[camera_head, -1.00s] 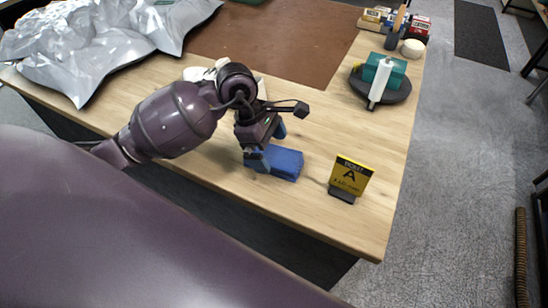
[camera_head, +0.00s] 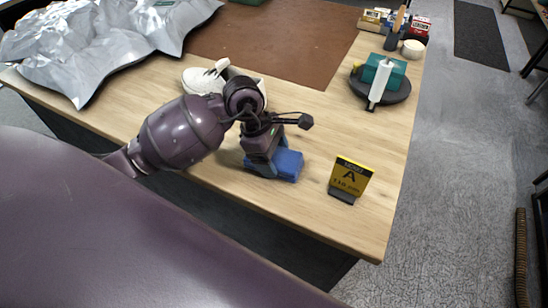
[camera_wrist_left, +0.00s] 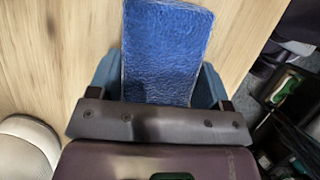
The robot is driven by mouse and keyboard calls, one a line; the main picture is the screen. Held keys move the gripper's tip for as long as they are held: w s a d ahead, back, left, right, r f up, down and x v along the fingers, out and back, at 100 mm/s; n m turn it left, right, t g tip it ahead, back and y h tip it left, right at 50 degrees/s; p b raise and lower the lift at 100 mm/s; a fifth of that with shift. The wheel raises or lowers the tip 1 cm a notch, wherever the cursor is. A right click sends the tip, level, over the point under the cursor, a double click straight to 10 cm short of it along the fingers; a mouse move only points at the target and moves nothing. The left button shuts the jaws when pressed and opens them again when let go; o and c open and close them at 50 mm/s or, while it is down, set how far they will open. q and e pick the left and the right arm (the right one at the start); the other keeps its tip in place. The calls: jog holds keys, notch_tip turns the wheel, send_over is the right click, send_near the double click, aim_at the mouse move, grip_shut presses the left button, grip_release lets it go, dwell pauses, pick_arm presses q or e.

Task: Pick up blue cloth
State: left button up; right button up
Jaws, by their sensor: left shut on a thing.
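The blue cloth (camera_head: 288,166) is a folded block near the front edge of the wooden table. My left gripper (camera_head: 268,168) is over the cloth with its fingers at the cloth's sides. In the left wrist view the cloth (camera_wrist_left: 165,50) lies between the two blue fingers of the gripper (camera_wrist_left: 163,85), which is shut on it. The cloth looks at or just above the table top; I cannot tell if it is lifted. My right gripper is not in view.
A yellow and black sign (camera_head: 349,178) stands right of the cloth. A white sneaker (camera_head: 205,79) is behind my left arm. A dark round tray (camera_head: 393,94) holds a teal block and a white tube. A brown mat (camera_head: 280,40) lies at the back.

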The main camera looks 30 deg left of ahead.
aim_at(274, 156)
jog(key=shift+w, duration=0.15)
pick_arm(q)
jog(key=shift+r, duration=0.25)
notch_tip(274, 156, up, 18)
jog(key=shift+r+p, duration=0.15)
jog(key=shift+p, duration=0.35)
jog(key=shift+r, duration=0.6)
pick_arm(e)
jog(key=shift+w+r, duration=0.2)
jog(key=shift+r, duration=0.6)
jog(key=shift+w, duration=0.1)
pick_arm(q)
jog(key=o, duration=0.4)
jog(key=c, duration=0.3)
